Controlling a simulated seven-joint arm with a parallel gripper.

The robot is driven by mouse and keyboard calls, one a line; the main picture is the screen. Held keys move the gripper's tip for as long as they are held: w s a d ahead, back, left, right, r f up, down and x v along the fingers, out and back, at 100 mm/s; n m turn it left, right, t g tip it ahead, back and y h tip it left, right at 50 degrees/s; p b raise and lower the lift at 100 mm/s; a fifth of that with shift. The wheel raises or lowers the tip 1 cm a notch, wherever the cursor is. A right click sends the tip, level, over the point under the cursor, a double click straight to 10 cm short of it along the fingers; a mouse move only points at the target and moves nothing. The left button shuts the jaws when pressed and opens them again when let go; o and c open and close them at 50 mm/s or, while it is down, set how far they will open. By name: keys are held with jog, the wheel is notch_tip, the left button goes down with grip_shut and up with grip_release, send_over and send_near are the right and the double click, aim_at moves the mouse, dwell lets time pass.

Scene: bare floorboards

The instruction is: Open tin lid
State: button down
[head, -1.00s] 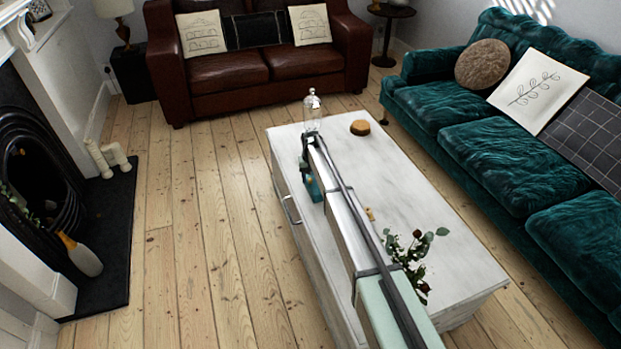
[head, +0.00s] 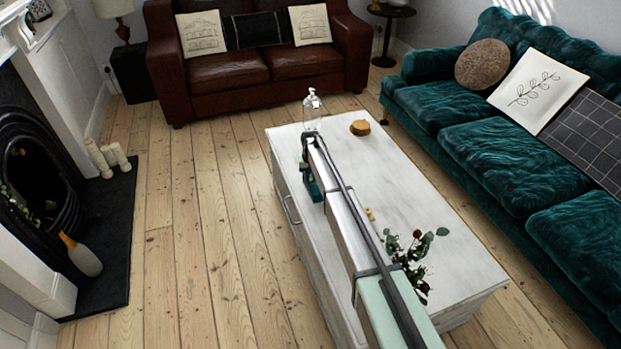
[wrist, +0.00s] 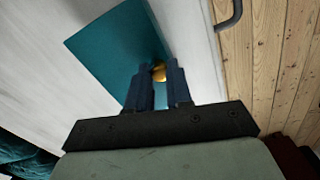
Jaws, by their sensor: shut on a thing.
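The teal tin (head: 316,189) is on the white table near its left edge, mostly hidden behind my arm in the head view. In the wrist view its flat teal lid (wrist: 110,45) shows, with a small gold knob (wrist: 159,73) near its right edge. My gripper (wrist: 158,78) is shut on the gold knob, with one dark finger on each side. The fingers hide part of the lid. I cannot tell whether the lid is apart from the tin.
A clear glass jar (head: 312,112) stands at the table's far left corner. A round wooden piece (head: 360,128) and a small gold object (head: 370,214) lie on the white table (head: 400,170). A leafy plant (head: 415,255) stands close to my arm on its right.

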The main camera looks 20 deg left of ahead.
jog(key=w+d, duration=0.6)
jog(key=shift+w, duration=0.15)
jog(key=c, duration=1)
grip_release()
notch_tip(320, 180, up, 14)
jog(key=shift+f, duration=0.1)
